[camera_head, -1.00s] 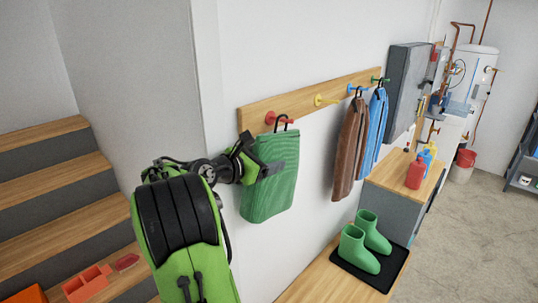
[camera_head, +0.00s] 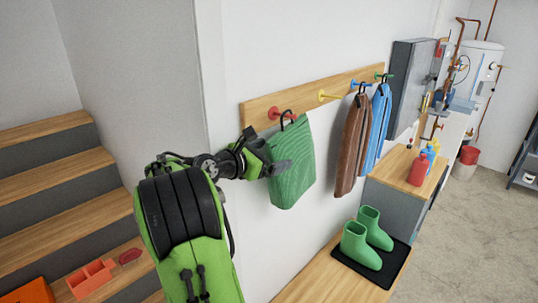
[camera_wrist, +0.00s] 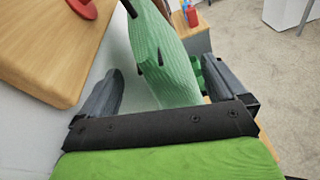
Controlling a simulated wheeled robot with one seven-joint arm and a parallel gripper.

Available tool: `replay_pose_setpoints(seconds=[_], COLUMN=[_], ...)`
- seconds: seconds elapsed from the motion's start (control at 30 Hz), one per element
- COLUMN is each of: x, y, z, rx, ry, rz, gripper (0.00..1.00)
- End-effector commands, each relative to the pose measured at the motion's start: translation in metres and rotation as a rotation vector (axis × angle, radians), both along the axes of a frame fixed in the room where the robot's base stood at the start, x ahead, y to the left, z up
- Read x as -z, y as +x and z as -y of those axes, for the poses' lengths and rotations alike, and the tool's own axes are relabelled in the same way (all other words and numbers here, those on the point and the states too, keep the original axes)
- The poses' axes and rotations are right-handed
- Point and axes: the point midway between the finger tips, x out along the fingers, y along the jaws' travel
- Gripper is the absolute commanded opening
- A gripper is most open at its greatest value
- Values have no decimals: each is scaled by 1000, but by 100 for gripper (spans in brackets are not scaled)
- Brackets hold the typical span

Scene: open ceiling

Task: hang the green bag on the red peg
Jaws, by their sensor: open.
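The green bag (camera_head: 292,165) is by the red peg (camera_head: 280,113), with its black loop at the peg's outer end. The loop appears to be over the peg, but the exact contact is too small to tell. The bag hangs tilted, its lower end swung to the left. My gripper (camera_head: 270,162) is at the bag's left side, open. In the wrist view, the bag (camera_wrist: 165,60) lies ahead of and between the spread fingers of my gripper (camera_wrist: 160,88). The red peg's round base (camera_wrist: 82,8) is at the upper left there.
The wooden peg rail (camera_head: 330,94) also holds a yellow peg (camera_head: 326,97). Brown (camera_head: 351,150) and blue (camera_head: 376,125) garments hang to the right. Green boots (camera_head: 362,243) stand on a black mat below. Wooden stairs (camera_head: 45,190) are at the left.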

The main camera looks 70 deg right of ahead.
Motion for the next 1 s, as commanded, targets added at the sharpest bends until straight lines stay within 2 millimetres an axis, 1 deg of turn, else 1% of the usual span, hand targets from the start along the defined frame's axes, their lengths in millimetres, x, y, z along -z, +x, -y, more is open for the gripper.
replay_pose_setpoints(seconds=[0.07,0.17,0.27,0.5,0.6,0.7,0.8,1.0], x=[0,-2,-7,-23,-28,-32,-33,-34], y=[1,7,17,43,50,56,59,61], z=[-1,-11,-33,-95,-112,-125,-135,-142], rx=[-2,-5,-8,-9,-8,-6,-4,-1], ry=[2,2,2,0,0,0,0,-1], rz=[0,0,-1,0,-3,-3,-2,0], gripper=[98,98,98,98,98,98,98,98])
